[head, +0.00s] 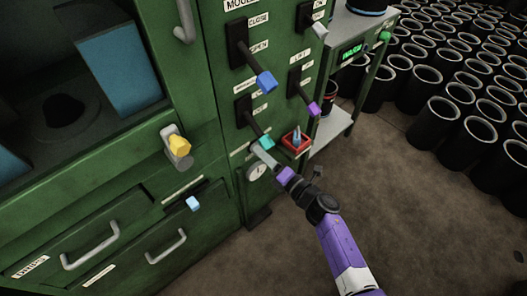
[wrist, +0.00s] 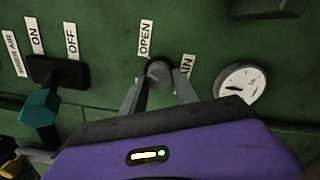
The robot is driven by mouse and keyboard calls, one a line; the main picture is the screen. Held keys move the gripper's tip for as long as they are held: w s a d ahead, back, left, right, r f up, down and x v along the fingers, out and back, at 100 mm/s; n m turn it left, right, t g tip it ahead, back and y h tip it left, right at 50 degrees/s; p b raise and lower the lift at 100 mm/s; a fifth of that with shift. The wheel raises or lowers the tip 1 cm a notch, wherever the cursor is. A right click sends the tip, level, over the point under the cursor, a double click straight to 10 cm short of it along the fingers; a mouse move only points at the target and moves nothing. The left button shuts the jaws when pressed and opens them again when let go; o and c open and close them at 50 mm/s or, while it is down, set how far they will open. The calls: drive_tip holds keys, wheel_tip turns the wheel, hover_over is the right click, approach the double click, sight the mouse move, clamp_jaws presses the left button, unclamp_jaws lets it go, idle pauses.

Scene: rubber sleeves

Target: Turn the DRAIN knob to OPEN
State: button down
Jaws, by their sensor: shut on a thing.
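The DRAIN knob (wrist: 159,73) is a dark grey round knob on the green machine panel. In the wrist view it sits between an OPEN label (wrist: 146,38) and a partly covered label (wrist: 185,72) of which "AIN" shows. My gripper (wrist: 159,84) is shut on the knob, with one grey finger on each side of it. In the head view my gripper (head: 266,160) reaches the lower panel, and the knob is hidden there. Which way the knob points is hard to tell.
A teal-handled lever (wrist: 41,106) with ON and OFF labels is left of my gripper. A round gauge (wrist: 240,85) is close on the right. Blue (head: 266,81) and purple (head: 313,109) levers and a red-framed switch (head: 296,141) are nearby. Black sleeves (head: 440,120) fill the right floor.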

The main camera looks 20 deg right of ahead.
drive_tip(key=shift+m+p, duration=1)
drive_tip(key=shift+m, duration=1.3)
drive_tip(key=c, duration=0.9)
unclamp_jaws()
drive_tip(key=shift+c, duration=0.2)
drive_tip(key=p+v, duration=0.1)
drive_tip(key=v, duration=0.7)
